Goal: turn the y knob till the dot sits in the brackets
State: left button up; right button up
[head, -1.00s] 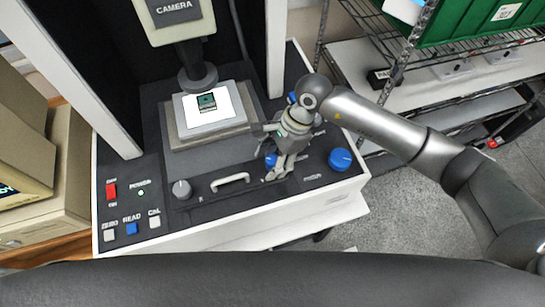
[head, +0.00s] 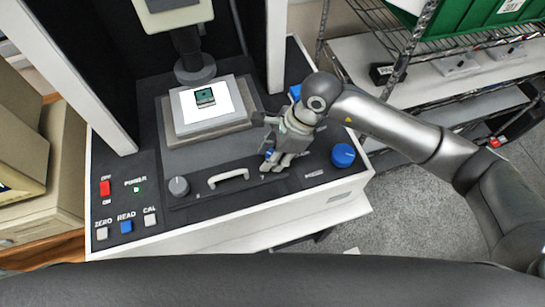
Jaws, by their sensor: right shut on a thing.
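My right gripper (head: 270,164) is over the front panel of the measuring machine (head: 160,222), to the right of the white handle. It points down and is shut on the y knob, which its fingers almost wholly hide. A small blue patch shows at the fingers; I cannot tell whether it belongs to the knob. The screen (head: 6,190) at the left edge is almost all out of view, so the dot and brackets cannot be seen. My left gripper is not in view.
A grey knob (head: 179,187) and the white handle (head: 229,179) are left of the gripper. A large blue knob (head: 343,155) is close on its right. A dark chip lies on the white stage plate (head: 206,112) under the camera column. A wire shelf stands at right.

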jog(key=m+t+b, duration=0.1)
jog(key=m+b, duration=0.2)
jog(key=m+t+b, duration=0.1)
jog(key=m+b, duration=0.3)
jog(key=m+t+h+b, duration=0.1)
jog(key=m+t+b, duration=0.1)
jog(key=m+b, duration=0.2)
jog(key=shift+f, duration=0.2)
jog(key=shift+r+m+t+h+b, duration=0.15)
jog(key=shift+m+h+b, duration=0.25)
jog(key=shift+m+b, duration=0.6)
jog(key=shift+r+m+t+h+b, duration=0.1)
jog(key=shift+m+t+h+b, duration=0.25)
jog(key=shift+m+b, duration=0.6)
jog(key=o, duration=1)
jog(key=v, duration=1.2)
jog(key=shift+w+a, duration=0.1)
